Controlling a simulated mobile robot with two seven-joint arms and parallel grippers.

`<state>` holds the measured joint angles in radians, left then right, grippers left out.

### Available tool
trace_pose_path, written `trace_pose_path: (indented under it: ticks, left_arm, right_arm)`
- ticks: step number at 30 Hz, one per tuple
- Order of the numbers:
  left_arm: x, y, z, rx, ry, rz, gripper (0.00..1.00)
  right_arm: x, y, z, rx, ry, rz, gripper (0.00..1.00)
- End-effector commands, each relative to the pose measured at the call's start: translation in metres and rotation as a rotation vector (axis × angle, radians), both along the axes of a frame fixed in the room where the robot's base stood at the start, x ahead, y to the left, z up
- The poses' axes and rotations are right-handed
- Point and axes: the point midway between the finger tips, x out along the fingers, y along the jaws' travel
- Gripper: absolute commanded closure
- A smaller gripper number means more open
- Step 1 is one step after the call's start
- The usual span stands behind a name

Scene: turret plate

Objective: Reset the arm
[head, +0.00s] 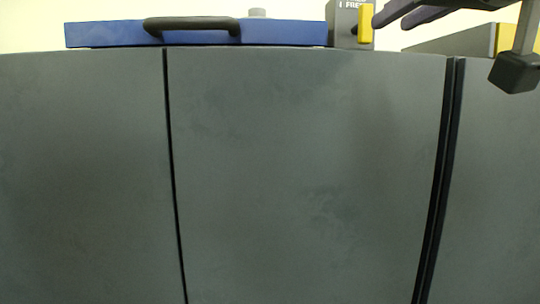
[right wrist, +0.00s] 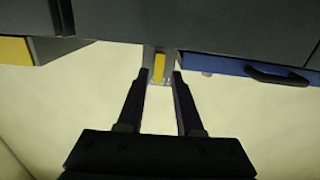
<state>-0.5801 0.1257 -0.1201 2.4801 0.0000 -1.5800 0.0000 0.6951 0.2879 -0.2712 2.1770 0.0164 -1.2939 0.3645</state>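In the head view, a grey box (head: 344,22) with partly readable white lettering stands at the top edge of the dark grey panels. A yellow piece (head: 366,23) is on its right side. My right gripper (head: 392,18) comes in from the upper right, its dark fingertips just right of the yellow piece. In the right wrist view, the fingers of my right gripper (right wrist: 161,75) are apart, and the yellow piece (right wrist: 159,68) shows between and just beyond their tips. I see no contact. My left gripper is in neither view.
A blue panel (head: 110,34) with a black handle (head: 190,24) lies left of the box. Dark grey panels (head: 310,180) with narrow dark gaps fill most of the head view. At the right are another yellow piece (head: 503,39) and a dark block (head: 515,73) on a grey rod.

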Motion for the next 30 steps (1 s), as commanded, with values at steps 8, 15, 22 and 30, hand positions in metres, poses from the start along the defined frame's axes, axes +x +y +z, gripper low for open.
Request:
trace_pose_path:
  ticks: [8,15,22,30]
  left_arm:
    - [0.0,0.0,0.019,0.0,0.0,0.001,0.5]
    - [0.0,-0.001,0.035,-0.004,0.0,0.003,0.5]
    - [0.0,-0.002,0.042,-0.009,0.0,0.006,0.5]
    - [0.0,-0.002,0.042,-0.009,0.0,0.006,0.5]
  right_arm:
    - [-0.056,-0.001,-0.169,-0.047,0.445,0.012,0.65]
    - [-0.183,-0.005,-0.294,-0.098,0.894,0.044,0.65]
    - [-0.279,-0.009,-0.337,-0.126,1.162,0.073,0.65]
    - [-0.299,-0.01,-0.344,-0.133,1.214,0.081,0.65]
